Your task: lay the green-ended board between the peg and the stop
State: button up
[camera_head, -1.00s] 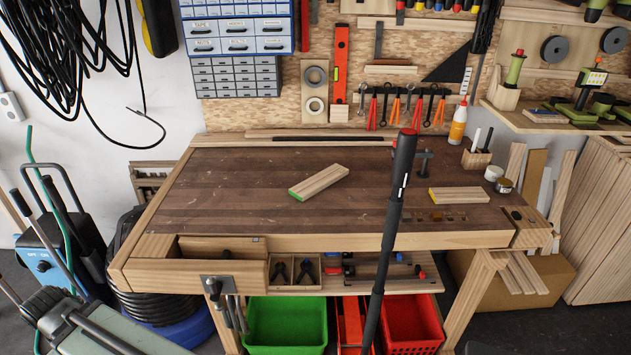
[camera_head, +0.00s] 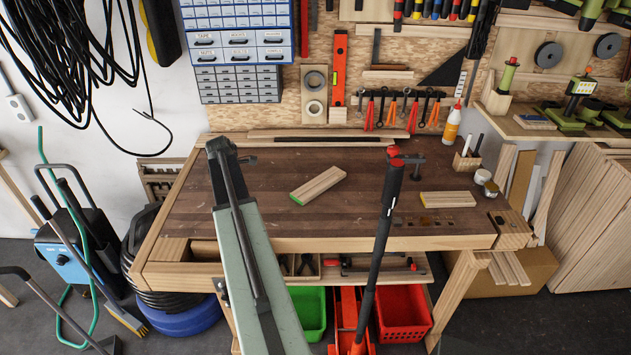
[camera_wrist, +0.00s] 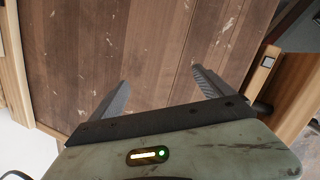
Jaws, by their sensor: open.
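The green-ended board (camera_head: 318,186) lies flat and slanted near the middle of the bench top, its green end to the lower left. My gripper shows in the wrist view (camera_wrist: 161,77), its two dark fingers apart with only bare bench top between them. In the head view my arm reaches over the left part of the bench, left of the board and apart from it; the fingers cannot be made out there. A dark upright fitting (camera_head: 415,163) stands on the bench right of the board. I cannot tell for certain which parts are the peg and the stop.
A yellow-ended board (camera_head: 447,199) lies at the right of the bench (camera_head: 260,190). A black pole with a red top (camera_head: 383,215) rises in front of the bench. White pots (camera_head: 482,177) and a glue bottle (camera_head: 452,124) stand at the right. The bench around the green-ended board is clear.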

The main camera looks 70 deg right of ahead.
aim_at(320, 183)
jog(key=shift+n+g, duration=0.3)
jog(key=shift+n, duration=0.4)
jog(key=s+d, duration=0.2)
jog(key=d, duration=0.1)
jog(key=s+d+r, duration=0.1)
jog(key=s+d, duration=0.4)
jog(key=d, duration=0.2)
jog(key=shift+s+r, duration=0.25)
jog(key=s+d+n, duration=0.1)
jog(key=s+d, duration=0.5)
jog(key=s, duration=0.1)
jog(key=s+d+r+n+g+p, duration=0.1)
jog(key=s+d, duration=0.2)
jog(key=s, duration=0.1)
jog(key=shift+s+d+n+h, duration=0.1)
jog(key=shift+s+n+h, duration=0.2)
jog(key=shift+h, duration=0.1)
jog(key=shift+b+x, duration=1.2)
jog(key=b+x, duration=0.5)
jog(key=shift+w+f, duration=0.1)
jog(key=shift+f, duration=0.3)
jog(key=shift+r, duration=0.2)
jog(key=c, duration=1.8)
